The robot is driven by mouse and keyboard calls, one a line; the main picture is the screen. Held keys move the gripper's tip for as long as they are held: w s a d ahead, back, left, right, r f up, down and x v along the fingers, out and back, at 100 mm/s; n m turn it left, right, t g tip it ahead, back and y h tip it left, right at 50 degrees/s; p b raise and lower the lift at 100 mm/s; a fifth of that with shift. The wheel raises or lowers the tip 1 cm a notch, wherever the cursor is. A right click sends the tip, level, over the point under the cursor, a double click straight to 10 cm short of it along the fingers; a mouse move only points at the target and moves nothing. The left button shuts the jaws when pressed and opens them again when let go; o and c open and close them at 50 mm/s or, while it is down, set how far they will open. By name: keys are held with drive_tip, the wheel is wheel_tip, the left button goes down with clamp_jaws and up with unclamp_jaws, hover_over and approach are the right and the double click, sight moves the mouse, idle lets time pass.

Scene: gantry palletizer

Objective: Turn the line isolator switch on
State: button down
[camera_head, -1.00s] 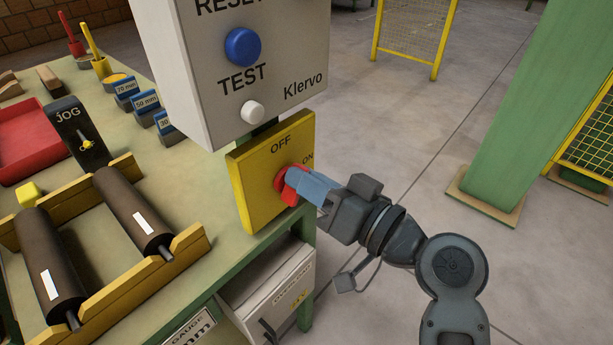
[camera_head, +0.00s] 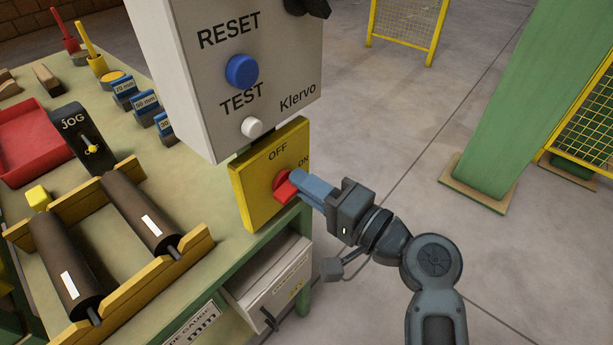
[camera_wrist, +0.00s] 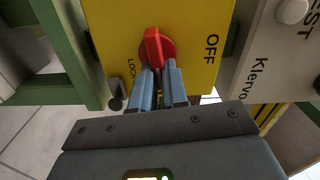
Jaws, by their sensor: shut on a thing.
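The line isolator switch is a yellow plate (camera_head: 251,196) with a red knob (camera_head: 284,187), below the grey button box. OFF is printed above the knob and ON to its upper right. In the wrist view the red knob (camera_wrist: 154,46) has its grip running up and down the picture, with OFF to its right and a partly covered LOCK label at lower left. My gripper (camera_wrist: 158,72) is shut on the knob, its blue-grey fingers on either side of the grip. In the head view my gripper (camera_head: 302,184) reaches the knob from the right. The fingers hide part of the knob.
The grey box (camera_head: 220,120) with a blue button (camera_head: 241,71) and a white button (camera_head: 252,127) hangs just above the plate. Rollers (camera_head: 143,215) and a red tray (camera_head: 32,140) lie on the bench at left. Open floor lies right, before a green column (camera_head: 520,110).

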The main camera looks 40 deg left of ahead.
drive_tip(key=shift+m+p, duration=0.3)
drive_tip(key=shift+m, duration=0.4)
drive_tip(key=shift+f+m, duration=0.15)
drive_tip(key=shift+m, duration=0.15)
drive_tip(key=c, duration=1.1)
unclamp_jaws()
drive_tip(key=shift+c, duration=0.2)
drive_tip(key=shift+d, duration=0.1)
drive_tip(key=d, duration=0.7)
drive_tip(key=shift+s+d, duration=0.3)
drive_tip(key=shift+d, duration=0.05)
